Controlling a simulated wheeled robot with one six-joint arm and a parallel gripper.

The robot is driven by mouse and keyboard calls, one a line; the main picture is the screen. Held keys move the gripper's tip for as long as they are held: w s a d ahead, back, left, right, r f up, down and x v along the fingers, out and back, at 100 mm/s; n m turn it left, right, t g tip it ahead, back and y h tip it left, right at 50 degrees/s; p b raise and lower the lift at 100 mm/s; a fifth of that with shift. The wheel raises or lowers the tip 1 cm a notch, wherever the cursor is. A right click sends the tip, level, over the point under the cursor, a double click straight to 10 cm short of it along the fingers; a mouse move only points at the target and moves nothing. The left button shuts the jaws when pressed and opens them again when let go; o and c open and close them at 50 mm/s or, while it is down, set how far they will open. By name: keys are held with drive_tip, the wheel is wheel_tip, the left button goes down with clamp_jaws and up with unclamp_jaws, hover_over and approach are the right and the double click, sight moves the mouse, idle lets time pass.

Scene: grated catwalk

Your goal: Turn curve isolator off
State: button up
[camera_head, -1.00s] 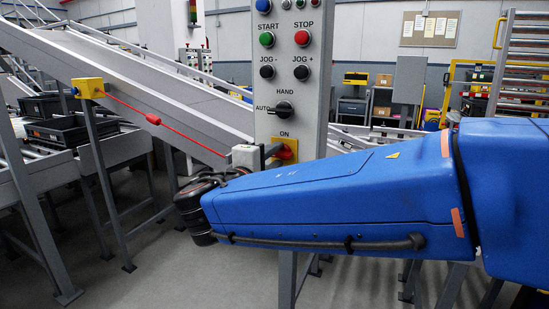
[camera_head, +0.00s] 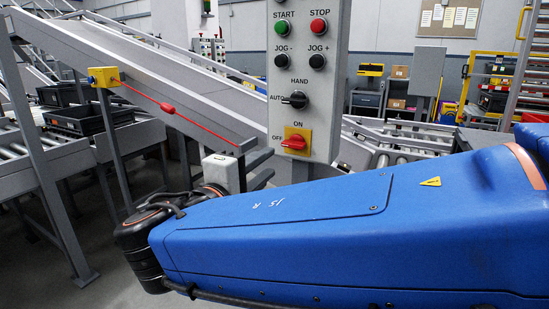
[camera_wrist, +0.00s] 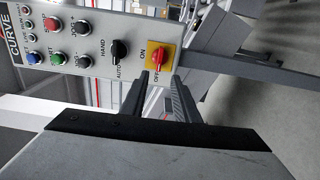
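The curve isolator (camera_head: 294,141) is a red rotary handle on a yellow plate, low on the grey control panel (camera_head: 318,172). Its handle lies horizontal and points left to the OFF label; ON is above it. In the wrist view the isolator (camera_wrist: 157,59) shows beyond my fingertips, with the handle lined up with OFF. My gripper (camera_head: 259,149) is left of the isolator in the head view, apart from it. In the wrist view my gripper (camera_wrist: 159,77) has its two dark fingers spread with nothing between them.
Above the isolator are the HAND/AUTO selector (camera_head: 295,99) and several push buttons; the wrist view shows the panel's CURVE label (camera_wrist: 13,31). A conveyor incline (camera_head: 180,80) and a red pull cord (camera_head: 167,107) are behind at left.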

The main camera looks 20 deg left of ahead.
drive_tip(key=shift+s+a, duration=0.2)
drive_tip(key=shift+s, duration=2.45)
drive_tip(key=w+d+f+m+g+h, duration=0.1)
drive_tip(key=w+d+f+g+h, duration=0.1)
drive_tip(key=w+d, duration=0.4)
drive_tip(key=w+d+f+m+g+h, duration=0.15)
drive_tip(key=w+d, duration=0.25)
drive_tip(key=d, duration=0.5)
drive_tip(key=w+d+f+m+g+h, duration=0.1)
drive_tip(key=d+f+m+g, duration=0.2)
drive_tip(key=d, duration=0.6)
drive_tip(key=w+d+f+m+g, duration=0.1)
drive_tip(key=d+f+g, duration=0.3)
drive_tip(key=d, duration=0.6)
drive_tip(key=s+d+f+m+g+y, duration=0.1)
drive_tip(key=s+d+f+m+g, duration=0.35)
drive_tip(key=d, duration=0.75)
drive_tip(key=s+d+f+m+t+y, duration=0.1)
drive_tip(key=s+d+f+m+y, duration=0.3)
drive_tip(key=s+f, duration=0.5)
drive_tip(key=shift+s+d+f+m+t+y, duration=0.35)
drive_tip(key=shift+s+d+f+m+t, duration=0.05)
drive_tip(key=shift+s+d+m, duration=0.7)
